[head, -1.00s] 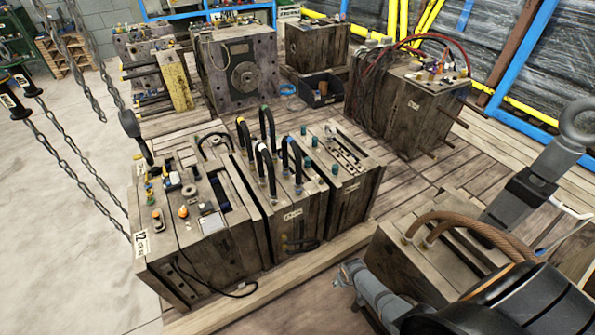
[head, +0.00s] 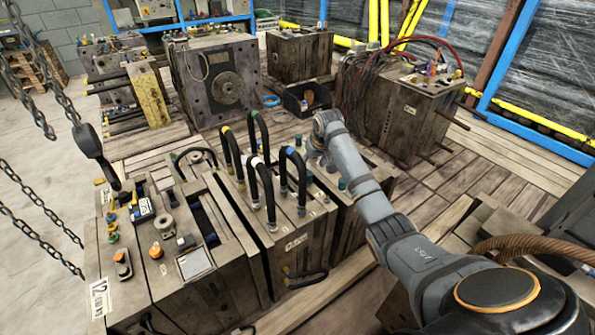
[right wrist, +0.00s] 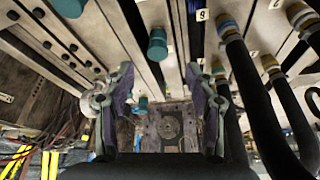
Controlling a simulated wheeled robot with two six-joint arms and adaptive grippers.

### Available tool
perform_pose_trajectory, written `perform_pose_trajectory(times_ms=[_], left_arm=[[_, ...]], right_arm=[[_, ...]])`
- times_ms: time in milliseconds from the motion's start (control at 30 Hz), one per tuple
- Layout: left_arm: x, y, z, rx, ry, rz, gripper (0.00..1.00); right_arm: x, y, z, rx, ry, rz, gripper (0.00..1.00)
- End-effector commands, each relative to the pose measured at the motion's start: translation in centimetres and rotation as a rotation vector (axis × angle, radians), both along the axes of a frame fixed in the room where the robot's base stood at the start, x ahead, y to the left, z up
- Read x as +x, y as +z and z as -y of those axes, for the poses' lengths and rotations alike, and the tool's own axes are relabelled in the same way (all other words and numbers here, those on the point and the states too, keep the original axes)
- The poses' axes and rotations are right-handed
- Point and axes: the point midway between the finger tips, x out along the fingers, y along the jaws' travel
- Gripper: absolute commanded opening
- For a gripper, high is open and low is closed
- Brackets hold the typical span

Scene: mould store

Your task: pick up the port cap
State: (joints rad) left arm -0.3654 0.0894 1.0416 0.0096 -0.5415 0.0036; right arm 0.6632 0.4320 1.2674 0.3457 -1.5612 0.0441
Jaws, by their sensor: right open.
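Several teal port caps stand on the mould tops; I cannot tell which one the task means. Another cap (right wrist: 143,103) shows lower between the fingers. My right gripper (right wrist: 159,78) is open and empty; in the head view the gripper (head: 322,132) is over the back of that mould, partly hidden by its own wrist. My left gripper is out of view.
Black looped hoses (head: 262,185) rise from the middle mould, left of my right gripper. A black bin (head: 308,97) stands behind it. A large mould with red hoses (head: 405,100) is to the right. Chains with a hook (head: 92,150) hang at left.

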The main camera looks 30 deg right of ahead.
Motion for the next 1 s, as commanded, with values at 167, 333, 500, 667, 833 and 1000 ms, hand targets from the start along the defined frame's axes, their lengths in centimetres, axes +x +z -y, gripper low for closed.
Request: perform_pose_trajectory(times_ms=[167, 333, 500, 667, 833, 1000], left_arm=[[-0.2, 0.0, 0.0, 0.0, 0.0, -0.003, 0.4], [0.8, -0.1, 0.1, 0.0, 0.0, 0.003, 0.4], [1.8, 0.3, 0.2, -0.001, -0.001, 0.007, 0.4], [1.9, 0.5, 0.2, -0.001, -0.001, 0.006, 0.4], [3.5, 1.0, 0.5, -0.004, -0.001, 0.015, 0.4], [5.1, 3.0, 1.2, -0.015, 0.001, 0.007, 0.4]], right_arm=[[0.0, 0.1, 0.1, 0.0, 0.0, 0.0, 0.56], [0.8, -2.4, 0.1, 0.003, 0.0, -0.004, 0.56], [1.7, -4.6, 0.3, 0.002, -0.001, -0.002, 0.56], [1.9, -4.9, 0.4, 0.0, 0.0, 0.0, 0.56], [2.5, -7.3, 0.7, 0.002, -0.001, -0.003, 0.56], [3.3, -9.3, 1.0, 0.0, 0.0, -0.002, 0.56]])
